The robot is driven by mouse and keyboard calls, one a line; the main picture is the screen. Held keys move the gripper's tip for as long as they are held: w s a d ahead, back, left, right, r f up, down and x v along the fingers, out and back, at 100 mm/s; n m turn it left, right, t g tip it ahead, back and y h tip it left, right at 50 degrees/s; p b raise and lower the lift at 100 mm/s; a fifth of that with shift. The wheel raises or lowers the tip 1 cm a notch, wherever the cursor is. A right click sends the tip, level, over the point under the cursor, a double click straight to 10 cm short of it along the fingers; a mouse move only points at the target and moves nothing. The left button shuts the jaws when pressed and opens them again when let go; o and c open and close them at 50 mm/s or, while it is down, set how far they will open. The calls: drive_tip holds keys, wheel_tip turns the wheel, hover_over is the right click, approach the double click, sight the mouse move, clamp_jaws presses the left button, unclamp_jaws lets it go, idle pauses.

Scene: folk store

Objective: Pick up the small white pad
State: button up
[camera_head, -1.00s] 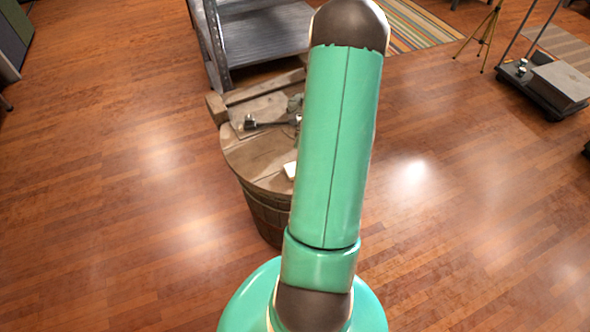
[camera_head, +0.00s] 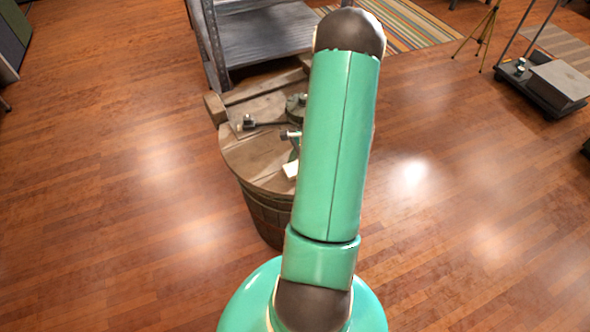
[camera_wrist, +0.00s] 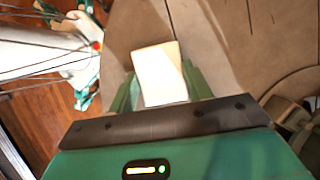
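The small white pad (camera_wrist: 160,73) lies on the round wooden barrel top (camera_wrist: 225,40) in the wrist view. In the head view the pad (camera_head: 291,169) shows at the left edge of my arm, partly covered by it. My gripper (camera_wrist: 160,68) has its two green fingers apart, one on each side of the pad's near part. The pad's far part reaches beyond the fingertips. I cannot tell whether the fingers touch it. In the head view my gripper is mostly hidden behind my arm.
The wooden barrel (camera_head: 264,212) stands on open wooden floor. Small objects, one of them a small fitting (camera_head: 249,122), lie on its far part. A grey metal shelf (camera_head: 262,40) stands close behind. A cart (camera_head: 545,85) is far right.

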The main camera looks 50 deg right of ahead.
drive_tip(key=shift+r, duration=0.1)
drive_tip(key=shift+c, duration=0.4)
drive_tip(key=shift+r, duration=0.25)
wheel_tip(320, 180, up, 2)
drive_tip(key=shift+r, duration=0.1)
drive_tip(key=s+a+r, duration=0.7)
drive_tip(key=s+r, duration=0.3)
drive_tip(key=s, duration=0.2)
drive_tip(key=shift+a, duration=0.15)
